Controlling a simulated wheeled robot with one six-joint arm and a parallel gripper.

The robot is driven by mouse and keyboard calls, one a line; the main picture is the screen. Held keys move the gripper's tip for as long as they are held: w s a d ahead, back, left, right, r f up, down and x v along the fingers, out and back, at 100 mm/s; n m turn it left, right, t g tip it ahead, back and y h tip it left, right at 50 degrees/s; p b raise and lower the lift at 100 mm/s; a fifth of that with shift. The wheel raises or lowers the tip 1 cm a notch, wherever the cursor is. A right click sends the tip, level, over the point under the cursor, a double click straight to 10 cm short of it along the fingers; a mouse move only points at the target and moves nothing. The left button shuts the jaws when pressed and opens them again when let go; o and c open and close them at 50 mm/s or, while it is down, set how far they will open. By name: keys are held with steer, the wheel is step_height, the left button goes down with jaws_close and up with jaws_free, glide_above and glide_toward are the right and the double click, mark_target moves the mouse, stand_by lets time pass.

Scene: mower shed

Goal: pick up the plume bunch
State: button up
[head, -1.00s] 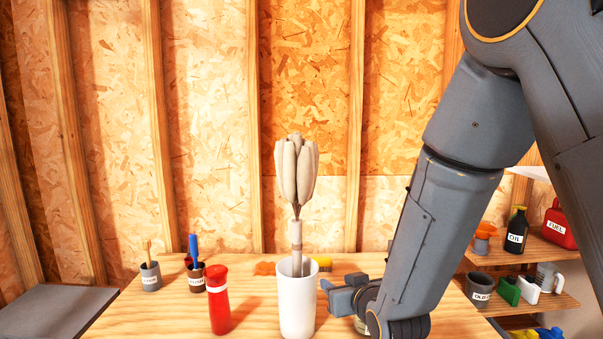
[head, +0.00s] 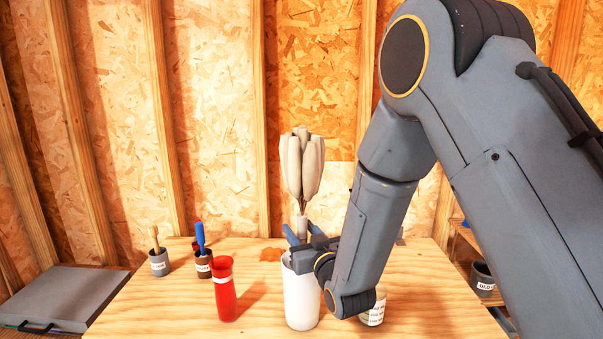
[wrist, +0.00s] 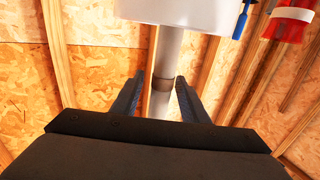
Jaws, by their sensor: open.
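The plume bunch (head: 302,165) has pale, rounded plumes on a light stem and stands upright in a tall white cup (head: 300,302). My gripper (head: 296,236) is open at the stem, just above the cup rim. In the wrist view, the stem (wrist: 168,50) runs down from the white cup (wrist: 180,12), with a brownish band on it. My fingers (wrist: 160,80) stand apart on either side of the stem there. The plumes are out of sight in the wrist view. I cannot tell whether either finger touches the stem.
A red tumbler (head: 224,292) stands left of the white cup. Behind it are a brown cup (head: 204,266) and a grey cup (head: 159,263). A labelled jar (head: 375,312) stands close right, partly behind my arm. An orange item (head: 271,255) lies behind the cup.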

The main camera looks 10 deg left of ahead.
steer(key=shift+x, duration=1.15)
jaws_close()
steer(key=shift+r, duration=0.15)
